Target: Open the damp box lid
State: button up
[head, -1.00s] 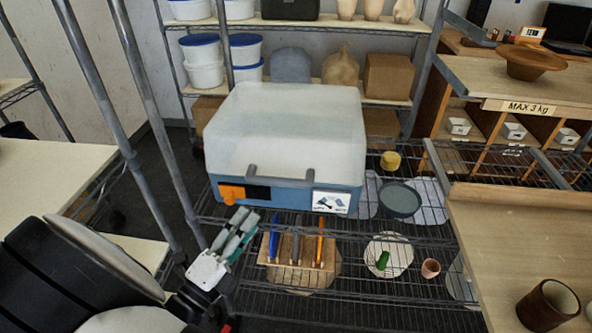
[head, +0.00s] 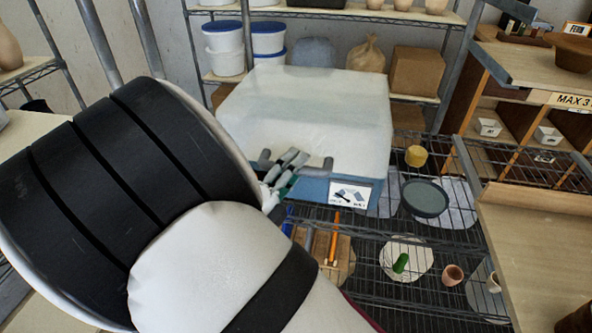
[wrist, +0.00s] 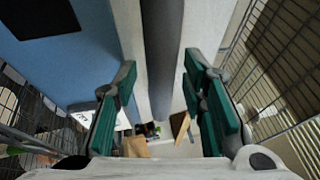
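The damp box stands on the wire shelf, with a blue base (head: 313,190) and a big frosted lid (head: 310,100), which is down. A grey handle (head: 345,166) juts from the lid's front edge; my gripper hides part of it. My gripper (head: 293,157) is at the left part of this handle. In the wrist view my gripper (wrist: 160,72) has its green-padded fingers apart, one on each side of the grey handle bar (wrist: 162,35). Gaps show between the bar and both pads. The blue base (wrist: 60,60) lies left of the fingers.
Below the box are a wooden tool block (head: 325,247) and a round white disc (head: 420,265). A dark bowl (head: 425,198) and a yellow pot (head: 416,156) stand right of it. A rack post (head: 95,50) rises at the left, near my arm.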

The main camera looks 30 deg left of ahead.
jog(key=shift+w, duration=0.1)
grip_shut()
jog(key=shift+r, duration=0.1)
